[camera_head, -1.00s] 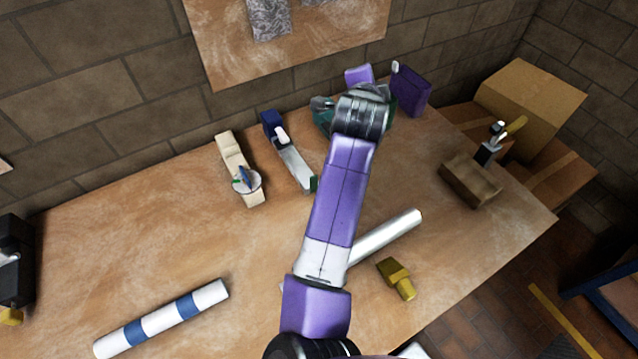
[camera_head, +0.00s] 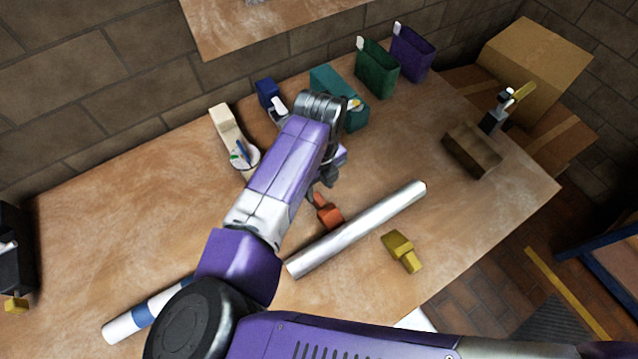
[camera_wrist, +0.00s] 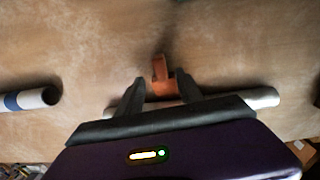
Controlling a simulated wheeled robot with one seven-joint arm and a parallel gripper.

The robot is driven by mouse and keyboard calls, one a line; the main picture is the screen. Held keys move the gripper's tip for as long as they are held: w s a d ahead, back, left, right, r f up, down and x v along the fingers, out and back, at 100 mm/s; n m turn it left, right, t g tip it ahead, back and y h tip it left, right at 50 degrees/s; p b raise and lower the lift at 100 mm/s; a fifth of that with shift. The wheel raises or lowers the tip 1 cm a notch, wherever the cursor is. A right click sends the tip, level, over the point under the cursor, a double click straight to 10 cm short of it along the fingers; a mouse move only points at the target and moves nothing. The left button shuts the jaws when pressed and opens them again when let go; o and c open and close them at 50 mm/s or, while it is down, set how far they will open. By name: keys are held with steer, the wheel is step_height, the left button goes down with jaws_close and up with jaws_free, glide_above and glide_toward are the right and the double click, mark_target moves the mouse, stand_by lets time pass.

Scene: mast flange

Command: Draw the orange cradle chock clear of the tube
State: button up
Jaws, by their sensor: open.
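The orange cradle chock (camera_head: 327,210) sits on the table against the far side of the plain silver tube (camera_head: 372,222). In the wrist view the chock (camera_wrist: 161,78) shows between and just beyond my fingertips, with the tube (camera_wrist: 262,97) behind it, closer to the palm. My gripper (camera_head: 318,190) is open, pointing down over the chock's free end. In the wrist view my gripper (camera_wrist: 160,86) has one finger on each side of the chock, not closed on it. I cannot tell its exact height above the chock.
A yellow chock (camera_head: 402,250) lies on the tube's near side. A blue-banded white tube (camera_head: 145,313) lies at left, partly behind my arm. A teal box (camera_head: 335,90), green holder (camera_head: 377,70) and purple holder (camera_head: 411,53) stand along the back. A brown tray (camera_head: 470,152) is at right.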

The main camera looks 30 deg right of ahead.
mark_target(319, 198)
steer(key=shift+f+b, duration=2.75)
steer(key=shift+f, duration=1.05)
steer(key=shift+c, duration=0.2)
jaws_close()
